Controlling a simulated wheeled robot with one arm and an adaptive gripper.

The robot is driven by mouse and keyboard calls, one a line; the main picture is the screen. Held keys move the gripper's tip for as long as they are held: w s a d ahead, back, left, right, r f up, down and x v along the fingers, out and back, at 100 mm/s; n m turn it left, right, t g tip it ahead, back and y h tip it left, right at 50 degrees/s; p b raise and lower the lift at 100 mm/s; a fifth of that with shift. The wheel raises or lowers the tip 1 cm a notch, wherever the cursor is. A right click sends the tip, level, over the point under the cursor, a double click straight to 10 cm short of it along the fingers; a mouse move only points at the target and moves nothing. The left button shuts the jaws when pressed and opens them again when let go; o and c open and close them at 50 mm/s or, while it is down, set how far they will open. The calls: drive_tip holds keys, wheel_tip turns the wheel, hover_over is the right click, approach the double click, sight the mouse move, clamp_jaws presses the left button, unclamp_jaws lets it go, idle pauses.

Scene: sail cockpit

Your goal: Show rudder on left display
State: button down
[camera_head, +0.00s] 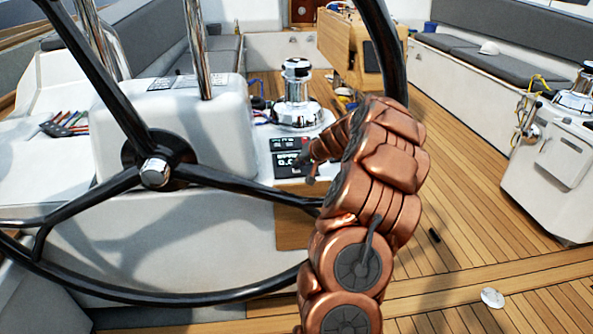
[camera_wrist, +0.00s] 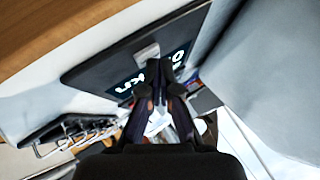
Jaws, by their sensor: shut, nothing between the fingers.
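A dark display (camera_head: 285,163) with light text is on the white cockpit console, just behind the wheel. In the wrist view the display (camera_wrist: 120,75) shows large digits and "kn", seen rotated, so it reads a speed. My gripper (camera_head: 309,170) is at the right edge of this display in the head view. In the wrist view my gripper (camera_wrist: 164,88) is shut and empty, its fingertips over the display's face near the text. I cannot tell whether the tips touch it. The fingers hide part of the display; my arm covers the area to its right.
A black steering wheel (camera_head: 155,172) stands in front of the console on the left, its rim passing behind my arm. A small dark panel (camera_head: 285,143) sits just above the display. A chrome winch (camera_head: 297,95) stands behind. The wooden deck (camera_head: 470,230) at right is mostly clear.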

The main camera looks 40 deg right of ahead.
sight(298, 170)
drive_tip(key=shift+f, duration=0.25)
drive_tip(key=shift+r, duration=0.15)
idle(0.4)
drive_tip(key=shift+r, duration=0.75)
drive_tip(key=shift+r, duration=0.1)
drive_tip(key=shift+r+p, duration=1.4)
drive_tip(key=shift+r, duration=1)
